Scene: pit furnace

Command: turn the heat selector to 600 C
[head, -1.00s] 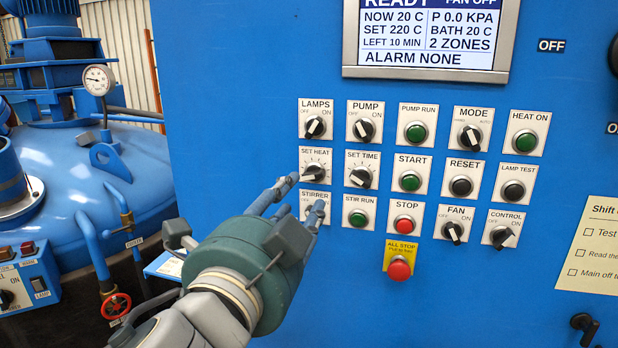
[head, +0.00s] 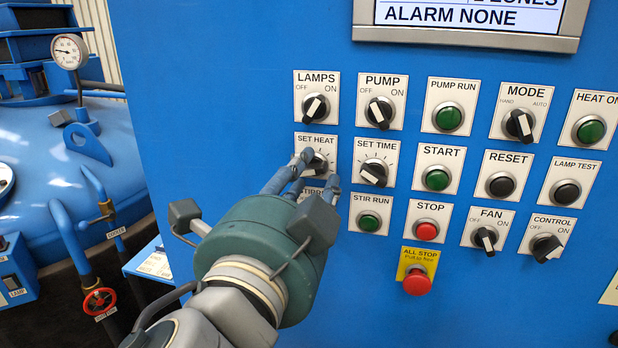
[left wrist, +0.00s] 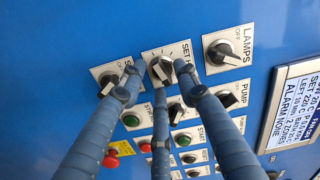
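The heat selector is the black SET HEAT knob (head: 318,163) with a pale pointer, on a white scale plate in the second row of the blue panel. It shows between my fingers in the left wrist view (left wrist: 160,70). My left gripper (head: 311,170) is in front of it, its three fingers spread apart around the knob. In the left wrist view the left gripper (left wrist: 156,74) is open, with gaps between the fingertips and the knob. I cannot tell whether any finger touches it. Fingers hide part of the scale. My right gripper is out of view.
The SET TIME knob (head: 374,173) is close on the right, the LAMPS knob (head: 314,107) above. The STIRRER knob (left wrist: 107,84) below is hidden by fingers in the head view. The red ALL STOP button (head: 417,284) is lower right. The display (left wrist: 293,100) appears to read SET 220 C.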

